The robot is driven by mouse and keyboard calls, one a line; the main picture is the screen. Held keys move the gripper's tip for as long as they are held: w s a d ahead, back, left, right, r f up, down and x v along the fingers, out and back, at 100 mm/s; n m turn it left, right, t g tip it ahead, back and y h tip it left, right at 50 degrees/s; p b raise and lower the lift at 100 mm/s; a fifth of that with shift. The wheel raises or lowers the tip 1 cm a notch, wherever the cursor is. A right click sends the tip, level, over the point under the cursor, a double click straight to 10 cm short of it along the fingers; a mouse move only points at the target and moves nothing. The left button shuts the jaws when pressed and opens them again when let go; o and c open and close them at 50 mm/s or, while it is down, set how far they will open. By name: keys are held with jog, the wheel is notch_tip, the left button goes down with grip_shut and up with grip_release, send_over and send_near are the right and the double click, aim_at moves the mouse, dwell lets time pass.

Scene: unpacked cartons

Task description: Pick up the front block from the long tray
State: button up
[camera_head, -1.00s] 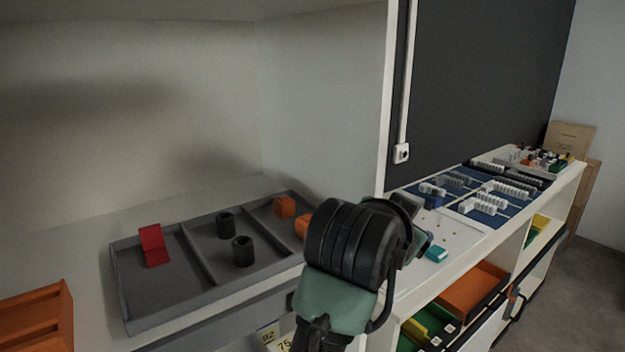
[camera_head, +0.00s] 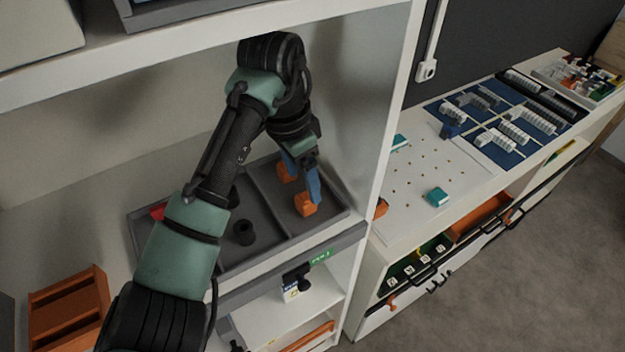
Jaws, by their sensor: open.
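The long grey tray (camera_head: 262,257) lies on the shelf, split into compartments. Its right compartment holds two orange blocks. The front block (camera_head: 305,205) is nearer the tray's front edge, and the rear block (camera_head: 287,172) is behind it. My gripper (camera_head: 302,186) points down over this compartment with its blue fingers apart. One finger is beside or just above the front block; I cannot tell whether they touch. The middle compartment holds a black cylinder (camera_head: 243,232); another is mostly hidden by my arm. A red piece (camera_head: 158,212) shows in the left compartment, partly behind my arm.
An orange slotted holder (camera_head: 68,312) stands at the left on the shelf. A white upright panel (camera_head: 385,130) rises close right of the tray. The upper shelf (camera_head: 200,32) is above my arm. A pegboard with a teal block (camera_head: 437,196) lies beyond the panel.

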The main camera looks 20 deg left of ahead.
aim_at(306, 197)
jog(key=shift+s+f, duration=0.3)
jog(key=shift+s, duration=0.1)
jog(key=shift+f+p, duration=0.35)
jog(key=shift+p, duration=0.1)
jog(key=f+p, duration=0.1)
jog(key=f, duration=0.1)
jog(key=w+f, duration=0.1)
jog(key=f, duration=0.1)
jog(key=shift+w+d+p, duration=0.15)
jog(key=shift+w+p, duration=0.05)
jog(key=shift+p, duration=0.2)
jog(key=shift+s+f, duration=0.15)
jog(key=shift+f, duration=0.35)
grip_shut()
